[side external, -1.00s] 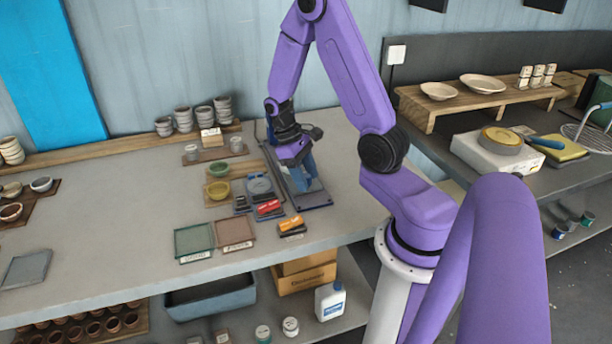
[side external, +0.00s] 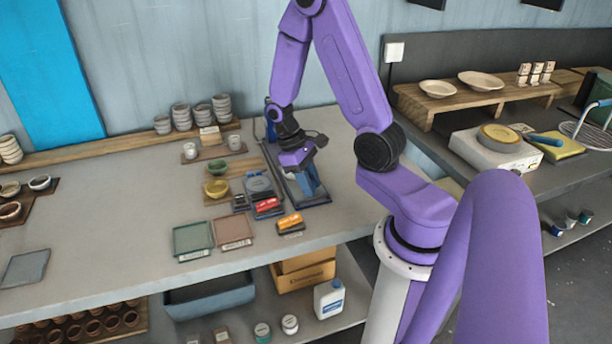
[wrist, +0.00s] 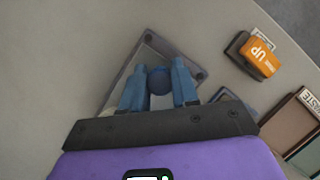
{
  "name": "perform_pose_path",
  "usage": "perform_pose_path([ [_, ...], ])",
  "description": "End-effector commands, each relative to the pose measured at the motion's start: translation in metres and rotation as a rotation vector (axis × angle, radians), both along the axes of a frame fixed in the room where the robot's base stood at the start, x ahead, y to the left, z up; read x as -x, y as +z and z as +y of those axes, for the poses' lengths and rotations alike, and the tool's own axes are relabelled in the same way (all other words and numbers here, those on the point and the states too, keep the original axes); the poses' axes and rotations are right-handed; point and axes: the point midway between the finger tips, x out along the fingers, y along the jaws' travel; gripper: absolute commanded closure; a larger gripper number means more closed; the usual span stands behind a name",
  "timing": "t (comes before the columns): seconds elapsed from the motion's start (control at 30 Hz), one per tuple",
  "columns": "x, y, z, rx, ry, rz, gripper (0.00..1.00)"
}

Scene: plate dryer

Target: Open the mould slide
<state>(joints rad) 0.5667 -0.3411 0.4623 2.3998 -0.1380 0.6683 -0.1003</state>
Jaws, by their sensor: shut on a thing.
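The mould slide is a long dark blue-grey frame (side external: 318,200) on the bench, running from the back wall toward the front edge. Its near end plate (wrist: 196,75) with corner bolts shows in the wrist view. My gripper (side external: 309,187) is low over the near part of this frame. In the wrist view, my gripper (wrist: 159,84) has its two blue fingers on either side of a round dark blue knob (wrist: 160,79), shut on it. The fingers and hand hide the knob's base and much of the frame.
An orange switch block (side external: 290,221) marked UP and a red block (side external: 267,204) sit left of the frame. Green (side external: 192,238) and pinkish (side external: 233,231) trays lie farther left. Bowls (side external: 217,188) stand behind. Bare bench lies right of the frame.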

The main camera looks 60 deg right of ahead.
Motion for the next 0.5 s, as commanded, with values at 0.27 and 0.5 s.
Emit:
perform_pose_path([
  [0.27, 0.0036, 0.0005, 0.0044, 0.001, -0.001, -0.001, 1.0],
  [0.5, 0.0035, 0.0005, 0.0041, 0.001, 0.0, -0.001, 0.45],
])
